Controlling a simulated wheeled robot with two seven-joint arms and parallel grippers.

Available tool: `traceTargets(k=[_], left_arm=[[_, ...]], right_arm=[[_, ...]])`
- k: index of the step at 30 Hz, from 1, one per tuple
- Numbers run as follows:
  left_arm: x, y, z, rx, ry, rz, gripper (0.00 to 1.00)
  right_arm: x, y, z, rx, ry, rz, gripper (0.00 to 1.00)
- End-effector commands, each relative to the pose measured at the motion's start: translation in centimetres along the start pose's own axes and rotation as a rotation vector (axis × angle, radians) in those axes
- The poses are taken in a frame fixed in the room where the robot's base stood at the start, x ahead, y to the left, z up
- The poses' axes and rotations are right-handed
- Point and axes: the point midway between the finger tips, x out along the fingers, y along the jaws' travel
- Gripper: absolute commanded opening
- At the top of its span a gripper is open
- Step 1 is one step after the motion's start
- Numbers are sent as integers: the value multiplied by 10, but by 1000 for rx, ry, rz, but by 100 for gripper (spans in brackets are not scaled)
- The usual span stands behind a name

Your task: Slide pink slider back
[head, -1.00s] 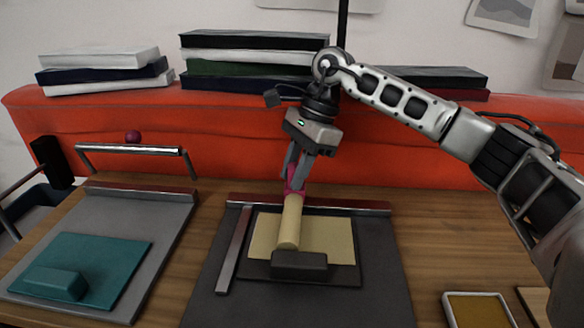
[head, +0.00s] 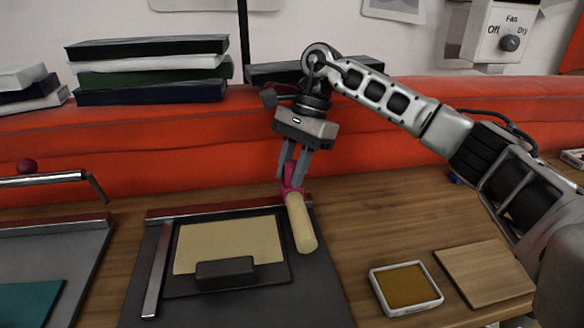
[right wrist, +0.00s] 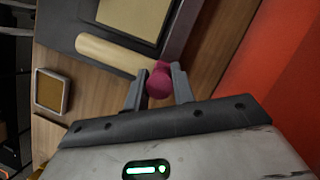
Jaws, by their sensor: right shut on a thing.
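A dark pink knob (head: 27,166) sits on a metal bar (head: 40,179) over the left grey board; the bar's left end is cut off. My right gripper (head: 292,184) is far to the right of this knob. It is shut on the magenta grip of a cream roller (head: 301,222), whose cylinder hangs tilted by the right edge of the dark middle board (head: 320,300). In the right wrist view, the magenta grip (right wrist: 159,82) sits between the fingertips and the cream cylinder (right wrist: 105,53) points up-left. My left gripper is not in view.
A cream sheet (head: 228,237) with a dark block (head: 225,272) lies on the middle board. A framed amber pad (head: 404,286) and a wooden plate (head: 484,272) lie at the right. Stacked books (head: 150,72) stand on the red ledge behind. Bare table shows right of the middle board.

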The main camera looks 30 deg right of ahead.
Motion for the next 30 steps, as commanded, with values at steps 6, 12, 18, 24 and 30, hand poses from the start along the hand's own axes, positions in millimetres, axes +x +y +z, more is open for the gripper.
traceTargets(k=[6, 12, 18, 24, 30], left_arm=[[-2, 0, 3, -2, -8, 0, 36], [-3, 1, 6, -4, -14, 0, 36], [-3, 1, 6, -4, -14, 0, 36], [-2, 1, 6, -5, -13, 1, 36], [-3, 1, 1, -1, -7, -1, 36]], right_arm=[[-1, 0, -1, 1, 0, -4, 47], [-1, 0, -1, 2, 0, -3, 47], [-9, 0, -1, 2, 0, -5, 47], [-48, -1, 0, 2, -1, -9, 47], [-99, 0, 1, 2, -1, -8, 47]])
